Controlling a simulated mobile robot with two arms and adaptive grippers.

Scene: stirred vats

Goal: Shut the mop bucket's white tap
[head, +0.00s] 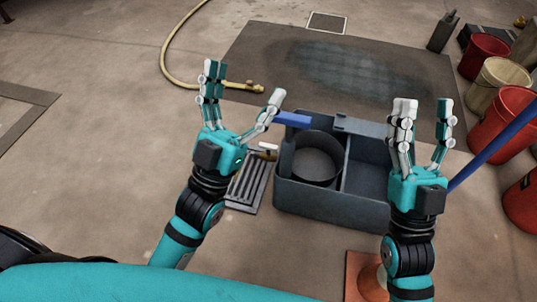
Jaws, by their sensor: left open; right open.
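The grey mop bucket (300,200) stands on the floor in the middle, with a round well on its left and an open compartment on its right. A small tap with a white handle (268,147) and a brass-coloured body sticks out from its left side, above a floor grate. The handle's exact turn is too small to tell. My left gripper (244,82) is open and empty, its palm just left of the tap and apart from it in the picture. My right gripper (424,103) is open and empty, over the bucket's right side and hiding part of it.
A blue bar (293,119) juts from the bucket's back left corner. A slotted grate (247,188) lies left of the bucket. A yellow hose (166,62) and a dark mat (335,65) lie behind. Red buckets (485,52) line the right. An orange cone (357,277) stands in front.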

